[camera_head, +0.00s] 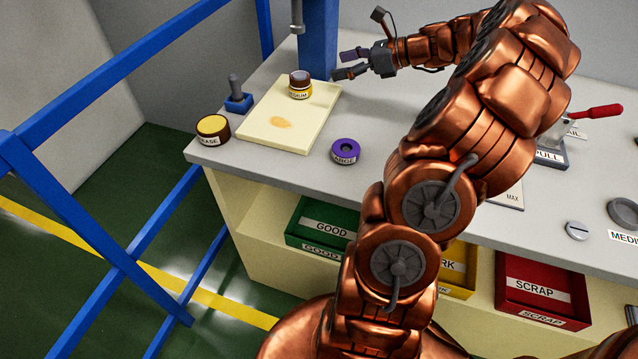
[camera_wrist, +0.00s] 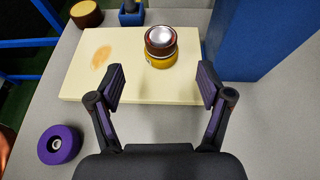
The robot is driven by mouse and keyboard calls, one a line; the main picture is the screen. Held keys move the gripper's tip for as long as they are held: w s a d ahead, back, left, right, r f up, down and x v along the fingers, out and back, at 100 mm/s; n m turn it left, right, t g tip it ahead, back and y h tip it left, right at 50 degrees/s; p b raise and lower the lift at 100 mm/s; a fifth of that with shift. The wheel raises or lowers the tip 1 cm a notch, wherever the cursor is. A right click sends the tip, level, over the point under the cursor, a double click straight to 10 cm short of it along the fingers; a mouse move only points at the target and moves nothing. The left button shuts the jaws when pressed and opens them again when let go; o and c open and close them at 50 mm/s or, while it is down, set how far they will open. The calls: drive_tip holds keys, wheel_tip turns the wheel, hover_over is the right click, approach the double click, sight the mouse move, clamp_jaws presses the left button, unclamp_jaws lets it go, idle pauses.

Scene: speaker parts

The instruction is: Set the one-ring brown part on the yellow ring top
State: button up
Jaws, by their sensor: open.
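The brown part (camera_head: 300,75) sits on top of the yellow ring (camera_head: 300,93), which carries a partly readable dark label. In the wrist view the brown part (camera_wrist: 160,39) has a shiny silver dome in its top and a red-brown rim, and the yellow ring (camera_wrist: 160,58) shows below it. The stack looks upright and roughly centred, on the cream tray. My gripper (camera_head: 347,64) is open and empty, right of the stack in the head view. In the wrist view the stack lies beyond and between my open fingers (camera_wrist: 162,82), touching neither.
The cream tray (camera_head: 268,134) has an orange stain. A brown grease tin (camera_head: 213,128) and a blue holder (camera_head: 238,103) stand left; a purple ring (camera_head: 345,151) lies in front. A blue post (camera_head: 318,40) rises close behind the stack. Green, yellow and red bins are below the top.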

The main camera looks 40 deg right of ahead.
drive_tip(key=a+n+g, duration=0.1)
drive_tip(key=a+n, duration=0.1)
drive_tip(key=a, duration=0.3)
drive_tip(key=a+n+g+y, duration=0.1)
drive_tip(key=a+n+g, duration=0.1)
drive_tip(key=a, duration=0.4)
drive_tip(key=a+n+g, duration=0.1)
drive_tip(key=a+n, duration=0.2)
drive_tip(key=a, duration=0.3)
drive_tip(key=shift+a+f+g+y, duration=0.15)
drive_tip(key=shift+g+y, duration=0.25)
drive_tip(key=s+a+f+n+g+h, duration=0.1)
drive_tip(key=s+a+f+n+g, duration=0.15)
drive_tip(key=s+a+n, duration=0.5)
drive_tip(key=s+a+f+n+g+h, duration=0.1)
drive_tip(key=s+a+n+g, duration=0.25)
drive_tip(key=a, duration=0.65)
drive_tip(key=s+f+n+g+h, duration=0.1)
drive_tip(key=s+f+n+h, duration=0.1)
drive_tip(key=s+n, duration=0.3)
drive_tip(key=s+d+f+n+g+h, duration=0.1)
drive_tip(key=s+n+h, duration=0.4)
drive_tip(key=s, duration=0.9)
drive_tip(key=shift+s+f+n+g, duration=0.25)
drive_tip(key=shift+f+n+g, duration=0.4)
drive_tip(key=shift+f, duration=0.25)
